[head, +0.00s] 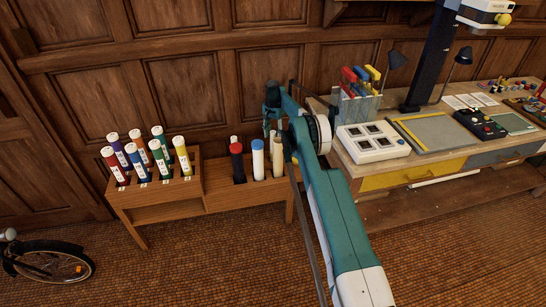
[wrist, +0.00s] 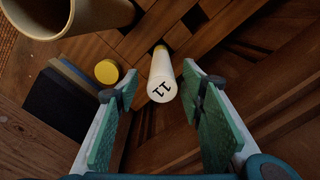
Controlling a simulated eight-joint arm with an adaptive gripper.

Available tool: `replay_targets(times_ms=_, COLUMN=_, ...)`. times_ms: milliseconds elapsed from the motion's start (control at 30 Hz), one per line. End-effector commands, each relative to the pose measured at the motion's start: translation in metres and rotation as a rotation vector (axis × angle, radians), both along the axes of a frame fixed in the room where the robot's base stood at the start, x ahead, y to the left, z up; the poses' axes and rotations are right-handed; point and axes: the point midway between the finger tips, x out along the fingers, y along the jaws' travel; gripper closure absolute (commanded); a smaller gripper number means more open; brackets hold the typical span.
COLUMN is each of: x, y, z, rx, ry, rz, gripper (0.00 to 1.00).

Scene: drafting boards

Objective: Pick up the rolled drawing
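A white cylinder (wrist: 162,78) marked "11" on its near end shows in the wrist view, rising from a wooden rack. It may be the rolled drawing, but I cannot be sure. My gripper (wrist: 160,92) is open around the line of sight to it, with green pads on either side and no contact visible. In the head view my gripper (head: 268,122) hangs over the right part of the low wooden rack (head: 225,203). A beige roll (head: 277,157) stands there, partly behind my arm.
Beside it stand a blue-topped white tube (head: 258,160) and a red-and-black tube (head: 237,162). Several coloured tubes (head: 140,157) fill the rack's left part. A wide pale tube (wrist: 75,18), a yellow cap (wrist: 107,71) and a dark block (wrist: 55,105) lie left in the wrist view.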

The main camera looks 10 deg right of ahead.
Motion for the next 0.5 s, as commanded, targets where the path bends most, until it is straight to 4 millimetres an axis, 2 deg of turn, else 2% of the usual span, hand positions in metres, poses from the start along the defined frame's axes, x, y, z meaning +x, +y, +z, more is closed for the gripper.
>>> replay_targets(times_ms=167, x=0.0001, y=0.0003, z=-0.0124, rx=0.000, ry=0.000, rz=0.000, gripper=0.61)
replay_targets(times_ms=500, x=0.0001, y=0.0002, z=-0.0134, rx=0.000, ry=0.000, rz=0.000, gripper=0.61)
